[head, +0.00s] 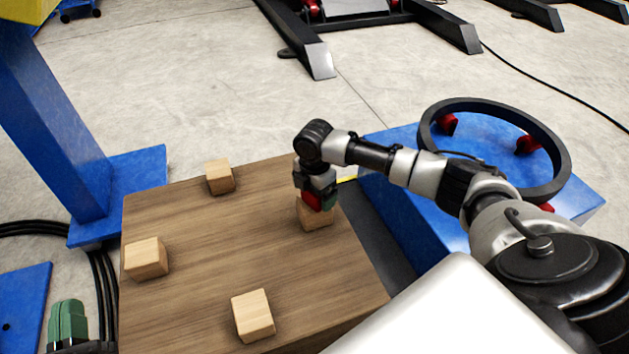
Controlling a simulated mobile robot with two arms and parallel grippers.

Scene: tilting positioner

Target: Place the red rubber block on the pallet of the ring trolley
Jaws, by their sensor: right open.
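A red rubber block (314,203) shows at the back right corner of a wooden-topped surface (245,254). It appears to sit on a light wooden block (315,220). My right gripper (317,196) points down over it, with green fingers at its sides. The right gripper is open, and its fingers partly hide the red block. A blue platform (580,205) with a black ring (432,144) and red pieces stands at the right.
Other wooden blocks stand at the back left (219,177), left (146,258) and front (253,315) of the wooden top. Its middle is clear. A blue post (50,120) rises at the left. Black cables (102,290) lie on the floor there.

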